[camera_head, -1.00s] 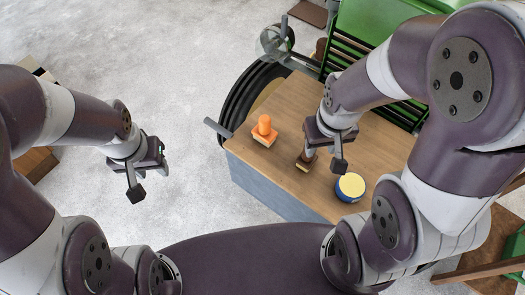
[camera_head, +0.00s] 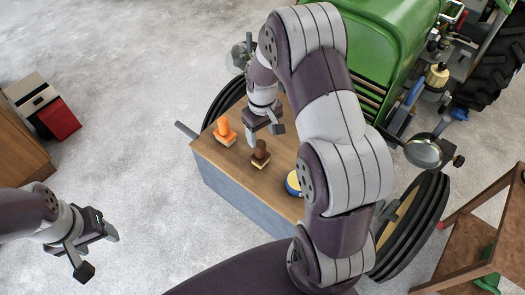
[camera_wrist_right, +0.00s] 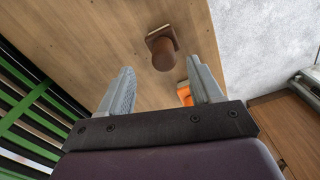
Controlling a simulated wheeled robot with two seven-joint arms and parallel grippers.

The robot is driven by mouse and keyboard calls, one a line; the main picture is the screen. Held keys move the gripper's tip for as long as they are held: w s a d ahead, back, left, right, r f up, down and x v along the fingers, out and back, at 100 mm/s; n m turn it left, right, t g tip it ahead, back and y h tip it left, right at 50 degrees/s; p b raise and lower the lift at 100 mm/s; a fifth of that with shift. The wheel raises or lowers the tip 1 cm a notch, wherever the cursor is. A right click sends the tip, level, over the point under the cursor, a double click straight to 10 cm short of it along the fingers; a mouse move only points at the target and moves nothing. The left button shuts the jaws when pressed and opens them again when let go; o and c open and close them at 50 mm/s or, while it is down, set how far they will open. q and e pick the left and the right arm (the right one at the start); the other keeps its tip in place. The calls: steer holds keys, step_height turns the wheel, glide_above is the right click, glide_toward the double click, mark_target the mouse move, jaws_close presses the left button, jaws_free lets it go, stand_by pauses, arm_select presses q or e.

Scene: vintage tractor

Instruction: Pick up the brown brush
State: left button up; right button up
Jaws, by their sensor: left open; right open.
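The brown brush (camera_head: 260,154) stands upright on the wooden top of the box, with its pale bristles down. In the right wrist view the brush (camera_wrist_right: 164,52) lies ahead of the fingertips, roughly midway between them. My right gripper (camera_head: 264,128) is open and empty, just above and behind the brush in the head view; in the right wrist view its two fingers (camera_wrist_right: 160,75) stand apart. My left gripper (camera_head: 98,254) is open and empty over the floor at the lower left, far from the box.
An orange brush (camera_head: 224,131) stands left of the brown one; part of it shows by a finger in the right wrist view (camera_wrist_right: 185,95). A green tractor (camera_head: 385,40) stands behind. Bare wood surrounds the brown brush.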

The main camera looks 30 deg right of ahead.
mark_target(260, 143)
steer(key=shift+s+a+f, duration=0.1)
steer(key=shift+s+f, duration=0.2)
steer(key=shift+f, duration=0.15)
steer(key=shift+a+f+p, duration=0.2)
steer(key=shift+f+p, duration=0.1)
steer(key=shift+f, duration=0.05)
steer(key=f+p, duration=0.1)
steer(key=f, duration=0.1)
steer(key=w+f, duration=0.1)
steer(key=f, duration=0.1)
steer(key=shift+w+f+p, duration=0.2)
steer(key=shift+f+p, duration=0.2)
steer(key=shift+d+f, duration=0.1)
steer(key=shift+f, duration=0.2)
steer(key=shift+s+r, duration=0.1)
steer(key=shift+s, duration=0.2)
steer(key=c, duration=0.5)
arm_select(q)
steer(key=shift+s+a+r, duration=0.1)
steer(key=shift+a+r, duration=0.1)
steer(key=shift+r, duration=0.45)
steer(key=shift+a+r, duration=0.15)
steer(key=shift+r, duration=0.45)
arm_select(e)
steer(key=c, duration=0.7)
